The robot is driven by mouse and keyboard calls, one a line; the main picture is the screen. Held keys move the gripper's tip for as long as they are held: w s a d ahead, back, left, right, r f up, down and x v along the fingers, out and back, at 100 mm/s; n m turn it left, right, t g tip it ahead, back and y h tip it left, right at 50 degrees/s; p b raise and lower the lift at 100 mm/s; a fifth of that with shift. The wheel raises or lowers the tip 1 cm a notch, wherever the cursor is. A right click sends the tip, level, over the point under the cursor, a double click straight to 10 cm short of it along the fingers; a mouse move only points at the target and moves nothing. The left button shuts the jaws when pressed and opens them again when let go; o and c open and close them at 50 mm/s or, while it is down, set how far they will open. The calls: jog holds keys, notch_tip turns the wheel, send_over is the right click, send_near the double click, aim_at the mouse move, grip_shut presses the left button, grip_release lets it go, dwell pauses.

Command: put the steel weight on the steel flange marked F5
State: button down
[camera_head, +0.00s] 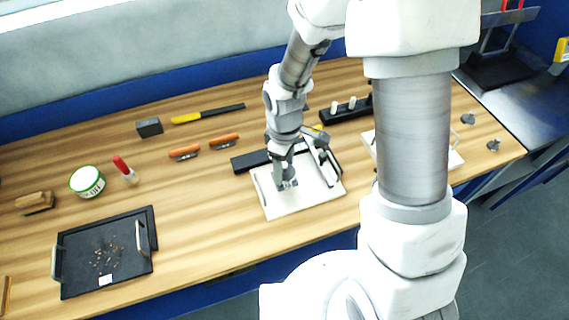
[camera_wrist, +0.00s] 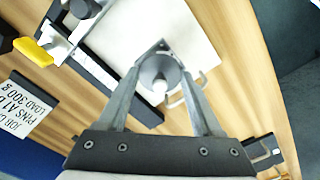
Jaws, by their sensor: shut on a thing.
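My gripper (camera_head: 287,181) is low over a white board (camera_head: 311,194) in the middle of the bench. In the wrist view its two fingers (camera_wrist: 160,78) are closed on the sides of a grey round piece with a pale knob, which looks like the steel weight (camera_wrist: 150,68). Under or just behind it is a grey metal plate with corner holes, likely the steel flange (camera_wrist: 161,47), on the white board. I cannot tell whether weight and flange touch. No F5 mark is readable.
A grey clamp-like fixture (camera_head: 321,141) with a yellow handle (camera_wrist: 33,52) stands beside the board. A black block with white pegs (camera_head: 345,109) is behind. Two small grey pieces (camera_head: 468,118) (camera_head: 493,145) lie at right. A black tray (camera_head: 74,262) and a tin (camera_head: 87,181) are left.

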jog(key=shift+f+b, duration=0.6)
jog(key=shift+c, duration=0.2)
grip_release()
